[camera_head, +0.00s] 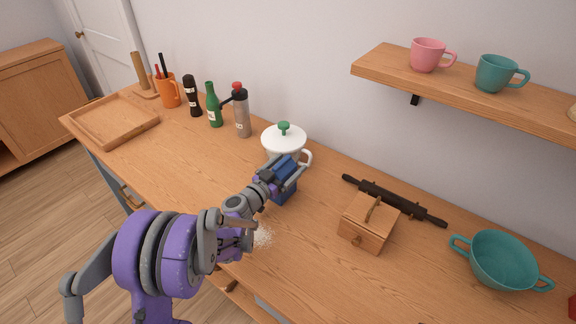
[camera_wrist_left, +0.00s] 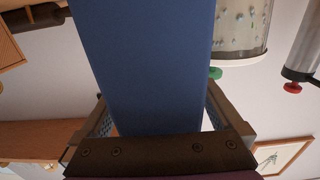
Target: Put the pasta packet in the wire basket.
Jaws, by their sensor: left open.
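A plain blue packet (camera_head: 285,193), which I take to be the pasta packet, stands on the worktop just in front of the white lidded pot. No label shows on it. My left gripper (camera_head: 284,173) is at its upper part, with the jaws open and one finger on either side. In the left wrist view the packet (camera_wrist_left: 155,70) fills the middle between the two fingers (camera_wrist_left: 158,118). I cannot tell whether either finger touches it. No wire basket is in view. My right gripper is not in view.
The white pot (camera_head: 283,139) stands close behind the packet. A wooden box (camera_head: 367,227), rolling pin (camera_head: 400,202) and teal colander (camera_head: 500,262) lie to the right. Bottles (camera_head: 213,105) and a wooden tray (camera_head: 115,119) are left. A shelf (camera_head: 470,95) with cups overhangs. The front middle is mostly clear.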

